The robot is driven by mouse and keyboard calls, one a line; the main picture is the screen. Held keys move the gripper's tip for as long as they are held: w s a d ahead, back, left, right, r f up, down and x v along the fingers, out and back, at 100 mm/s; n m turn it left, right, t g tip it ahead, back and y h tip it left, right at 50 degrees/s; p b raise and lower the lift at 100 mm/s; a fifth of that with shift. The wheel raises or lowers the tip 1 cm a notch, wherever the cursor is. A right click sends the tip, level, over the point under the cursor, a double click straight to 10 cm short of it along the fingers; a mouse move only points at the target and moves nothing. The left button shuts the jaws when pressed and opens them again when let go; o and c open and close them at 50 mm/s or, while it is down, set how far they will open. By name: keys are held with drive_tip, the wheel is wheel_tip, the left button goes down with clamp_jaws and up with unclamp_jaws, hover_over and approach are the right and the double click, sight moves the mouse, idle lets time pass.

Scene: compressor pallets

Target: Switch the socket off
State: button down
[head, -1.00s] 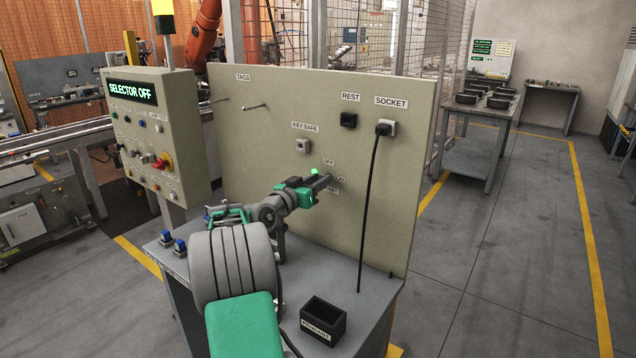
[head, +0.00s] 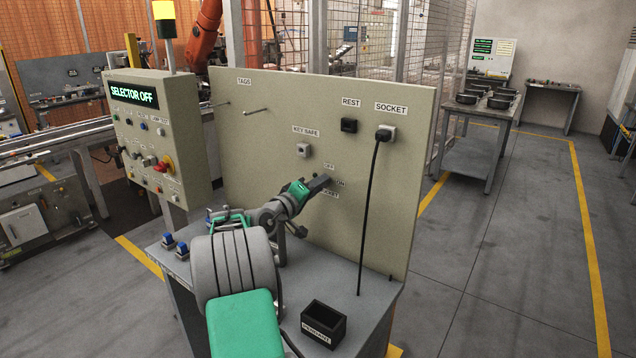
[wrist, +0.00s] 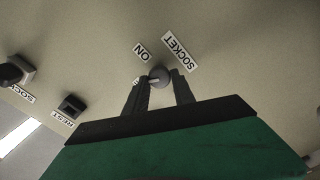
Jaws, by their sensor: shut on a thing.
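The socket switch is a round grey knob (wrist: 159,76) on the beige panel, between my two fingertips in the wrist view. My gripper (head: 322,183) is shut on it. The ON label (wrist: 142,53) and the SOCKET label (wrist: 180,55) are beside the knob. The OFF label (head: 329,167) shows just above my gripper in the head view, where the knob itself is hidden by the fingers. A small dark lamp (head: 315,175) is left of the OFF label. The knob's pointer direction is too small to tell.
The wall socket (head: 386,133) holds a plug whose black cable (head: 367,220) hangs right of my gripper. The black REST holder (head: 349,125) and key safe (head: 303,150) are above. An open black box (head: 323,322) stands on the bench. The control box display (head: 133,94) reads SELECTOR OFF.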

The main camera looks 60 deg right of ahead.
drive_tip(key=shift+w+n+p, duration=0.1)
drive_tip(key=shift+n+p, duration=1.35)
drive_tip(key=shift+n, duration=1.35)
drive_tip(key=shift+f, duration=0.1)
drive_tip(key=c, duration=1.1)
unclamp_jaws()
drive_tip(key=shift+o, duration=0.2)
drive_tip(key=shift+a, duration=0.1)
drive_tip(key=w+a+b, duration=0.1)
drive_tip(key=a+b, duration=0.1)
drive_tip(key=a, duration=0.5)
drive_tip(key=shift+a, duration=0.25)
